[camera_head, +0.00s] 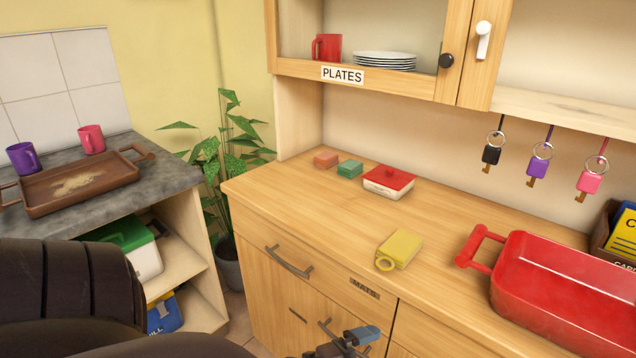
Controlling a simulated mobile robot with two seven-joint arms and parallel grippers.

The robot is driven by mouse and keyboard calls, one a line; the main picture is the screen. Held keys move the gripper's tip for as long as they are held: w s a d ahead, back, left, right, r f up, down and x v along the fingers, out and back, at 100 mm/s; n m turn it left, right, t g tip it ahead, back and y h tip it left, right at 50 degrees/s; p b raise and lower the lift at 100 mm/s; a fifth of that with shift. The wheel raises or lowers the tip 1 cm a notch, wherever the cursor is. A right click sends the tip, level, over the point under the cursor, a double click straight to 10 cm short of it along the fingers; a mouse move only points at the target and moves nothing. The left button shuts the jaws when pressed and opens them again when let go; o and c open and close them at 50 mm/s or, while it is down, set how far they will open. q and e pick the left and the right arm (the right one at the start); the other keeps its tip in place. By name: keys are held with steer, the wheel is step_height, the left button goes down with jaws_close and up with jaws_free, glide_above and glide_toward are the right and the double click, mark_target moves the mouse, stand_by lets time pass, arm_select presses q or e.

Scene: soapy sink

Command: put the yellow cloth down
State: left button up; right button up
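The yellow cloth (401,247) looks like a thick folded pad with a small loop at its near left corner. It lies flat on the wooden counter, close to the front edge and above the drawer labelled MATS. My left gripper (345,344) is at the bottom of the view, below the counter edge and in front of the drawers. It is clear of the cloth. Its fingers look apart, with nothing held between them. My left arm covers the lower left of the view. My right gripper is not in view.
A red tray (520,282) stands right of the cloth. Drawer handles (288,262) stick out in front. Free counter surrounds the cloth.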

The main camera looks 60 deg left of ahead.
arm_select(q)
steer(key=s+f+n+g+y, duration=0.3)
steer(key=s+f+n+g, duration=0.3)
steer(key=s+f+n, duration=0.5)
steer(key=shift+a+f+n, duration=0.15)
steer(key=shift+a+n, duration=0.15)
steer(key=shift+n, duration=0.9)
steer(key=shift+y, duration=0.3)
